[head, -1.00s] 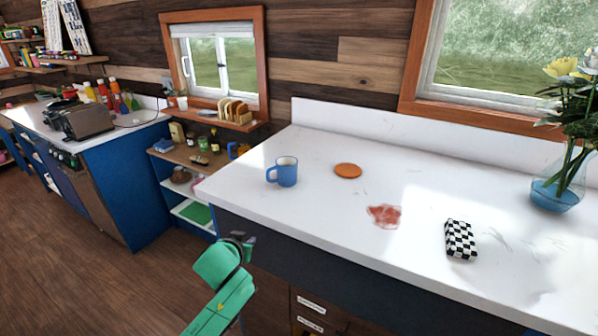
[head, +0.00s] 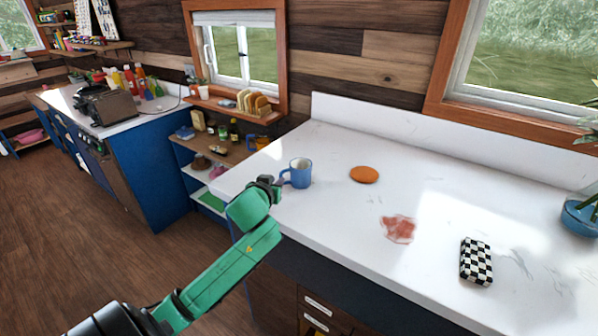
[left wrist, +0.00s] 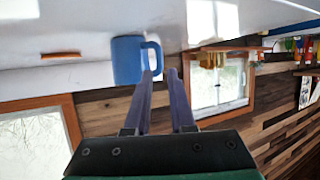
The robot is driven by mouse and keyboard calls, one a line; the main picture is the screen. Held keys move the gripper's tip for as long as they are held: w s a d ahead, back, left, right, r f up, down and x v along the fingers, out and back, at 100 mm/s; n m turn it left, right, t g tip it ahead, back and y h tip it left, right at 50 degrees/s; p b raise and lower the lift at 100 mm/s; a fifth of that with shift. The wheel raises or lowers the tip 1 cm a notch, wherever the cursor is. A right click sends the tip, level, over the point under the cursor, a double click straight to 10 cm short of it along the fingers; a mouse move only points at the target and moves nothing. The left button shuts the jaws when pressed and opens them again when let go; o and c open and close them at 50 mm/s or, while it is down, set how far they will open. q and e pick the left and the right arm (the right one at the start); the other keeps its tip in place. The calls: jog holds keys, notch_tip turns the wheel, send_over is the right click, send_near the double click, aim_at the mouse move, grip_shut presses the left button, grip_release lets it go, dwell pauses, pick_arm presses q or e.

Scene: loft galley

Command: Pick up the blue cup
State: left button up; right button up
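The blue cup (head: 300,174) stands upright on the white counter (head: 345,215), near its left end, with its handle toward my left gripper (head: 272,186). In the left wrist view, which is upside down, the cup (left wrist: 126,60) shows with its handle just beyond the fingertips. My left gripper (left wrist: 160,73) is open there, with a narrow empty gap between its two fingers. One fingertip overlaps the lower part of the handle in that view; I cannot tell whether they touch. My right gripper is not in view.
An orange disc (head: 364,174), a reddish stain (head: 398,229) and a black-and-white checkered block (head: 476,261) lie on the counter, right of the cup. A vase (head: 580,216) stands at the right edge. A low shelf (head: 205,168) is beyond the counter's left end.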

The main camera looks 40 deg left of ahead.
aim_at(280, 176)
pick_arm(q)
jog(key=p+x, duration=0.2)
jog(key=x, duration=0.3)
jog(key=shift+w+a+f, duration=0.15)
jog(key=shift+w, duration=0.2)
jog(key=shift+w+a+f, duration=0.1)
jog(key=shift+w+f, duration=0.1)
jog(key=shift+w, duration=0.1)
jog(key=shift+w+f, duration=0.15)
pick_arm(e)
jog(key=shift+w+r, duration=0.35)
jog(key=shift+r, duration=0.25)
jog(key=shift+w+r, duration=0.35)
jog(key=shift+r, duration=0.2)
pick_arm(q)
grip_shut()
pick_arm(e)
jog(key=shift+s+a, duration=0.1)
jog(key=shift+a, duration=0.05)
